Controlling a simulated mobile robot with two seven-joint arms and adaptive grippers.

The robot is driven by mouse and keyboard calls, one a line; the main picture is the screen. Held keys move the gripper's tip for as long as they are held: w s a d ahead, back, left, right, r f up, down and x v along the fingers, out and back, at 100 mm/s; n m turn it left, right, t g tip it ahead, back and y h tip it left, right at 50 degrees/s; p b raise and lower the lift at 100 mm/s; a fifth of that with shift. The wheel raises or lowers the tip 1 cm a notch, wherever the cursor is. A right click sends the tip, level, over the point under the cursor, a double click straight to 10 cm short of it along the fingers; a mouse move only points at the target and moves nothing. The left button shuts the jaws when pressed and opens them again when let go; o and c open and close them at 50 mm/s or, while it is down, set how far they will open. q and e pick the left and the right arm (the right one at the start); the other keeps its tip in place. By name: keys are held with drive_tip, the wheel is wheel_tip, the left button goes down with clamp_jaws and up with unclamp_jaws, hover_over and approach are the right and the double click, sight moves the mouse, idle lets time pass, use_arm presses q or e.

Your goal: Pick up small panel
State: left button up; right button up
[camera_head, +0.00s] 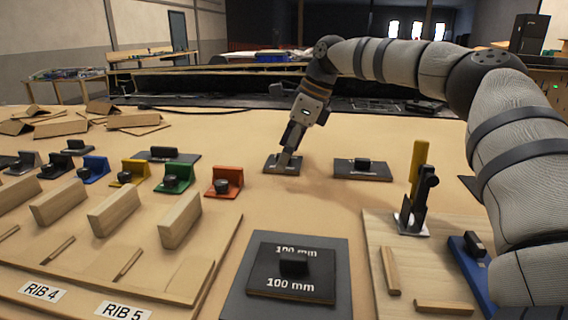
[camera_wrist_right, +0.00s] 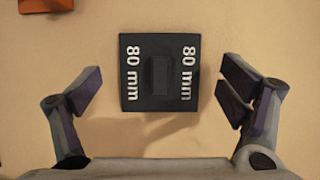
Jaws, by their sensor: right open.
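The small panel is a dark square plate marked 80 mm twice, with a raised black handle block in its middle. It lies flat on the tan tabletop in the head view (camera_head: 270,167) and in the right wrist view (camera_wrist_right: 135,65). My right gripper (camera_head: 291,148) points down over it and hides part of it. In the right wrist view my right gripper (camera_wrist_right: 162,80) is open, with one finger to each side of the panel and nothing between the pads; I cannot tell the exact height gap. My left gripper is out of view.
A 100 mm panel (camera_head: 285,290) lies on a dark plate in front. Another dark panel (camera_head: 362,172) lies to the right. Orange (camera_head: 226,181) and green (camera_head: 176,176) brackets stand to the left. A toggle clamp (camera_head: 413,215) and yellow post (camera_head: 418,160) stand at right.

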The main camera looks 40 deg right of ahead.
drive_tip(key=c, duration=1.8)
drive_tip(key=shift+c, duration=0.5)
drive_tip(key=shift+s+f, duration=0.1)
